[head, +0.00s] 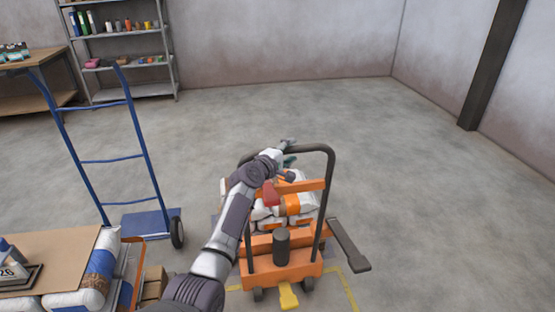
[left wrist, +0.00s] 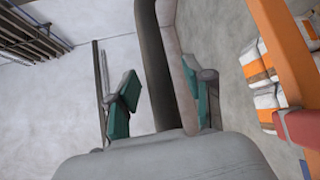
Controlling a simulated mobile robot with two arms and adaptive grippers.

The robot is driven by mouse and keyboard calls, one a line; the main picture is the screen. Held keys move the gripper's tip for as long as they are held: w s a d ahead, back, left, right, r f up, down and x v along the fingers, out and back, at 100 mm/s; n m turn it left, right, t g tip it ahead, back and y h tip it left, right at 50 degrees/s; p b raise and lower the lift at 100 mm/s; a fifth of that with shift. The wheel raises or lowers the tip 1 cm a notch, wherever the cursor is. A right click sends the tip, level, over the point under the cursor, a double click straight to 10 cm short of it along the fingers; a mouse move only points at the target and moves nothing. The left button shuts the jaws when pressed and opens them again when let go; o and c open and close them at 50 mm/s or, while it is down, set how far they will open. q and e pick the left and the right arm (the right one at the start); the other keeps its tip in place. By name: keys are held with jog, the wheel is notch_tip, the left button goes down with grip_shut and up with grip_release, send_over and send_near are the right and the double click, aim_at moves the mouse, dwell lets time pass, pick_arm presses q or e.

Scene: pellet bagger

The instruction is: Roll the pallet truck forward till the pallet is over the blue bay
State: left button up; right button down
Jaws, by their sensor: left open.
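The orange pallet truck (head: 283,268) stands in front of me in the head view, with a dark hoop handle (head: 328,180). White and orange sacks (head: 301,204) are stacked beyond its orange frame; the pallet under them is hidden. My left gripper (head: 288,155) is at the top bar of the handle. In the left wrist view, its green-padded fingers (left wrist: 162,95) are open, one on each side of the dark handle bar (left wrist: 154,60). I cannot tell whether they touch it. No blue bay is clearly visible. My right gripper is not in view.
Yellow floor tape (head: 349,290) runs beside the truck. A blue hand truck (head: 112,160) stands to the left, near a table (head: 50,275) and sacks (head: 98,275). Shelving (head: 135,92) is at the back wall. The floor beyond and right is clear up to a dark pillar (head: 492,65).

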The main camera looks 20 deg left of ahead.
pick_arm(q)
jog(key=v, duration=1.1)
